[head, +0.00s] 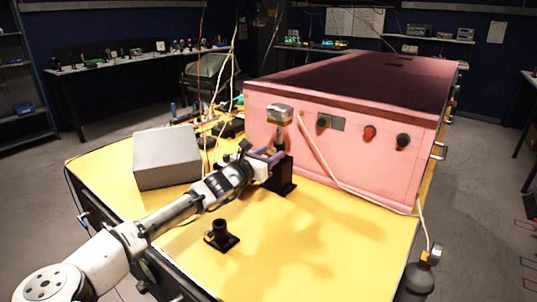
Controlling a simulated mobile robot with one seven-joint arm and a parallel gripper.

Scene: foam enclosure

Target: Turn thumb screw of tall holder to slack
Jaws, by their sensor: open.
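The tall holder (284,177) is a black upright block on a flat black base, standing on the yellow table top close to the front of the pink foam box. A piece with a silver-grey top (280,111) rises above it on a narrow neck. My gripper (272,154) reaches in from the left at the upper part of the tall holder, its fingers open and partly overlapping it. The thumb screw is too small and too hidden by the gripper to make out. I cannot tell whether the fingers touch it or stand around it.
The pink foam box (340,150) with knobs on its front stands right behind the holder. A grey box (167,158) is at the left, with wires and small parts behind. A short black holder (220,236) stands in front. The yellow table (320,250) is clear at front right.

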